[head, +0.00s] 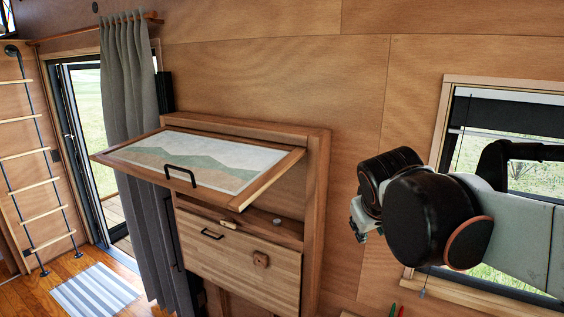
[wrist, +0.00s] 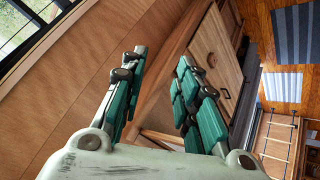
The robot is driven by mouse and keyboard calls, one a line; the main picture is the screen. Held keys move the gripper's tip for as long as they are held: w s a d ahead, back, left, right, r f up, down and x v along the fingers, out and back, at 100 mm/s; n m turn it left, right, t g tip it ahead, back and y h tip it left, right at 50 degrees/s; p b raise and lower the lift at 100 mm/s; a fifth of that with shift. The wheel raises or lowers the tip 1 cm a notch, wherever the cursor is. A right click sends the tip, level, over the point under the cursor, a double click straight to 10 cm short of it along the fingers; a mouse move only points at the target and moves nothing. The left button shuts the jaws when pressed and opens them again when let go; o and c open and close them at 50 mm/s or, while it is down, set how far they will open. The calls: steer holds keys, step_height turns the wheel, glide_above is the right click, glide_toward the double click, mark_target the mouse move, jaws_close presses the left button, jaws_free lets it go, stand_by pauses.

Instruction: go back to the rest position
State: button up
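My gripper (wrist: 160,64) shows in the wrist view with its two teal-padded fingers spread apart and nothing between them. In the head view my gripper (head: 358,222) is small and partly hidden behind my dark wrist joint. It is in the air to the right of the wooden wall cabinet (head: 318,200), apart from it. My arm reaches in from the right edge, in front of the window.
The cabinet's upper flap (head: 215,158), with a landscape picture and black handle, sticks out raised. Below is a wooden front panel (head: 240,265). A window (head: 520,165) is at right. A grey curtain (head: 140,150), glass door (head: 90,130), ladder (head: 40,185) and striped rug (head: 95,293) are at left.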

steer(key=s+f+m+b, duration=0.1)
steer(key=s+f+b, duration=0.5)
steer(key=f+b, duration=0.8)
steer(key=s+f+m+y+b, duration=0.1)
steer(key=s+f+b, duration=0.5)
steer(key=f+b, duration=0.8)
steer(key=s+d+f+m+g+y+b, duration=0.1)
steer(key=s+f+b, duration=0.5)
steer(key=f+b, duration=0.9)
step_height(320, 180, down, 10)
steer(key=shift+s+f, duration=0.15)
steer(key=shift+s, duration=0.2)
